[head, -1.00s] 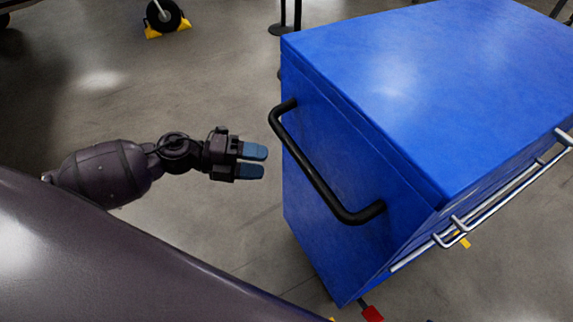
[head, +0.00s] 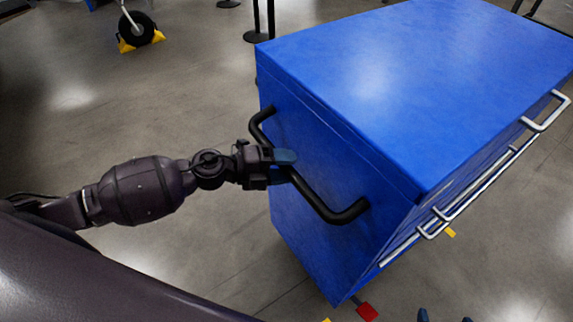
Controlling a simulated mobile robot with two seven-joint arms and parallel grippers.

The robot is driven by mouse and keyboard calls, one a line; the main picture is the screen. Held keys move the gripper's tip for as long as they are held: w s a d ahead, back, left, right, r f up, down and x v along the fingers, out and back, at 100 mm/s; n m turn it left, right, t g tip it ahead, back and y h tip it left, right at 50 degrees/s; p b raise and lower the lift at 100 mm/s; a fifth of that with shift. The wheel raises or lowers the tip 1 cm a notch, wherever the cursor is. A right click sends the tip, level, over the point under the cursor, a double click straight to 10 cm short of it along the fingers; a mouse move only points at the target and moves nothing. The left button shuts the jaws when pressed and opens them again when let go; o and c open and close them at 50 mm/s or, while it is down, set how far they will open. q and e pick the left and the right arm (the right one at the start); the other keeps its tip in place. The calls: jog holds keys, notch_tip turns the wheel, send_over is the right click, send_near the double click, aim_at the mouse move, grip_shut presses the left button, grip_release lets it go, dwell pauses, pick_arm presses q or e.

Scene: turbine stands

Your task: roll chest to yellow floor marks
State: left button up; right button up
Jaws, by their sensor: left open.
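The blue chest (head: 400,75) fills the right side, with a black bar handle (head: 318,200) on its near left end. My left gripper (head: 285,165) is at the handle's middle. Its jaws are open, and its blue fingertips overlap the bar; whether they touch it is unclear. Yellow floor marks show as a small patch (head: 450,232) beyond the chest's drawer side and a sliver (head: 327,320) at the bottom edge. Two dark blue tips, apparently of my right gripper (head: 445,318), just show at the bottom edge; the rest is out of view.
A red piece (head: 367,311) sticks out at the chest's lower corner. Silver drawer handles (head: 480,190) line its right side. A wheel (head: 136,29) with yellow chocks and black posts (head: 264,22) stand at the back. The floor left of the chest is clear.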

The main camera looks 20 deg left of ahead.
pick_arm(q)
jog(key=shift+w+d, duration=0.1)
jog(key=shift+d, duration=0.2)
pick_arm(e)
jog(key=shift+s+f, duration=0.15)
jog(key=shift+s, duration=0.05)
pick_arm(q)
jog(key=shift+f, duration=0.1)
jog(key=shift+c, duration=0.5)
pick_arm(e)
jog(key=shift+w, duration=0.15)
pick_arm(q)
grip_shut()
jog(key=shift+s+a+p, duration=0.4)
jog(key=shift+s+p, duration=0.05)
jog(key=shift+s+a, duration=0.3)
jog(key=shift+c, duration=0.6)
grip_release()
jog(key=shift+w+d, duration=0.1)
jog(key=shift+o, duration=1.1)
jog(key=shift+w+d, duration=0.1)
pick_arm(e)
jog(key=shift+w+a+r, duration=0.1)
jog(key=shift+w+r, duration=0.1)
jog(key=shift+r, duration=0.55)
